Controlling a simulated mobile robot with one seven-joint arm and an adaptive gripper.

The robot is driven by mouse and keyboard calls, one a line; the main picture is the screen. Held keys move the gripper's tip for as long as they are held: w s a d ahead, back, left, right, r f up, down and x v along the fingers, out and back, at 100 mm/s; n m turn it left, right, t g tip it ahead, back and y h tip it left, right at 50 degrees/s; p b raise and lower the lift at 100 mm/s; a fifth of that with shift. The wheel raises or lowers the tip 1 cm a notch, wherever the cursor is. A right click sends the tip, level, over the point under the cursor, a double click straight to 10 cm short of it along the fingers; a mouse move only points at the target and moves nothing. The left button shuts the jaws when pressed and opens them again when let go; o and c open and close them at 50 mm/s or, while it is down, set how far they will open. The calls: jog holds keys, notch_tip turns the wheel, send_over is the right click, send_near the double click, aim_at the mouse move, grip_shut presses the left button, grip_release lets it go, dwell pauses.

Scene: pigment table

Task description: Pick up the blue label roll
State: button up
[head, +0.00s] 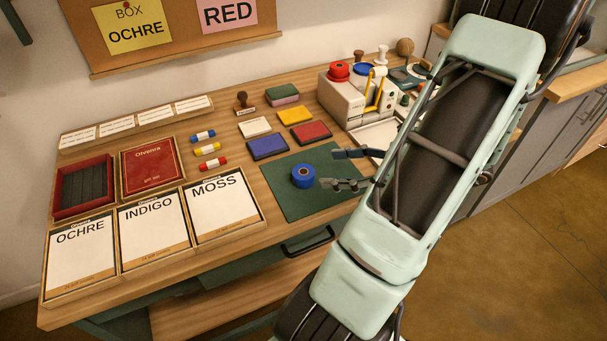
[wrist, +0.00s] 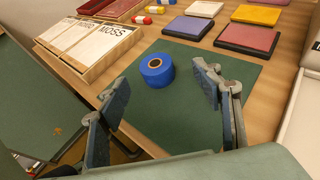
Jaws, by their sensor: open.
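The blue label roll (head: 303,176) lies flat on a green mat (head: 288,200) on the wooden table, its core hole facing up. In the wrist view the roll (wrist: 157,71) sits ahead of my gripper, between the lines of the two fingers. My gripper (head: 342,169) is open and empty, just right of the roll in the head view. In the wrist view my gripper (wrist: 163,102) shows its two fingers spread wide, and neither visibly touches the roll.
Left of the mat are trays labelled OCHRE (head: 80,262), INDIGO (head: 152,240) and MOSS (head: 222,208). Behind it lie blue (head: 267,147) and red (head: 310,132) pads. A label machine (head: 345,97) stands at the back right. The mat around the roll is clear.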

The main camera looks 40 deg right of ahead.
aim_at(305, 172)
jog(key=x, duration=0.3)
jog(key=shift+w+a+f, duration=0.1)
jog(key=shift+s+a+b+x, duration=0.15)
jog(key=shift+b+x, duration=0.15)
jog(key=shift+x, duration=1.05)
jog(key=shift+s+a+b+x, duration=0.15)
jog(key=shift+b+x, duration=0.15)
jog(key=shift+x, duration=1)
jog(key=shift+f, duration=0.15)
jog(key=c, duration=1.3)
jog(key=shift+o, duration=0.2)
